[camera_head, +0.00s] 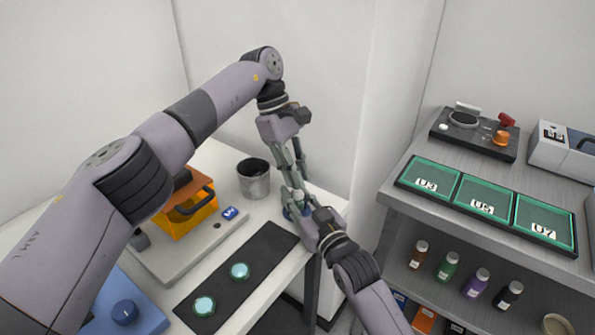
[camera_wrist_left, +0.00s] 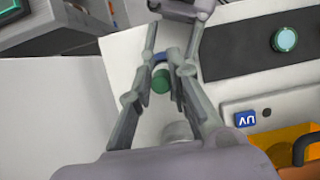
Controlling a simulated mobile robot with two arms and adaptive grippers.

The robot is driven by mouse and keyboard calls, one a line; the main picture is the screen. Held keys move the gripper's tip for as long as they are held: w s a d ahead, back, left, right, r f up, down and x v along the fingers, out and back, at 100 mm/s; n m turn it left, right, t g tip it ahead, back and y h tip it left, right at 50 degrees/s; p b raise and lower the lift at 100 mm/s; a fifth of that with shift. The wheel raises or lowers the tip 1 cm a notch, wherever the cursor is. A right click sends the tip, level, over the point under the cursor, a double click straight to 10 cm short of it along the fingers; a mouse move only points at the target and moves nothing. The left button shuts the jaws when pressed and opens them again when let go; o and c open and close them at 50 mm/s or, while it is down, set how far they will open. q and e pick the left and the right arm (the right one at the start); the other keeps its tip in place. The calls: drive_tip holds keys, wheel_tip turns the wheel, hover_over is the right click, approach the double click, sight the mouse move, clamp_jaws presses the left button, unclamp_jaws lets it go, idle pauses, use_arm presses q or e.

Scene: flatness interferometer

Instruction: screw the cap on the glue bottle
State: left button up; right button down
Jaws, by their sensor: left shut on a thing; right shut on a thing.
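My left gripper (camera_head: 292,190) reaches down from above at the table's right end, beside the metal cup. My right gripper (camera_head: 299,207) comes in from the lower right, and the two sets of fingers meet there. A small blue part (camera_head: 287,213) shows among the fingers. In the left wrist view a small green cylinder (camera_wrist_left: 160,80) with a blue part (camera_wrist_left: 159,57) sits between the fingers. These appear to be the cap and glue bottle, largely hidden by the fingers; I cannot tell whether the cap is seated. Both grippers are shut.
A metal cup (camera_head: 254,179) stands close left of the grippers. A black strip (camera_head: 222,291) with teal discs (camera_head: 240,271) lies in front. An orange box (camera_head: 187,216) stands on a grey base. At right, a shelf holds green trays (camera_head: 483,206) above several bottles (camera_head: 447,266).

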use_arm(q)
drive_tip(key=o, duration=0.6)
drive_tip(key=shift+o, duration=0.2)
drive_tip(key=shift+r, duration=2.3)
drive_tip(key=shift+c, duration=0.2)
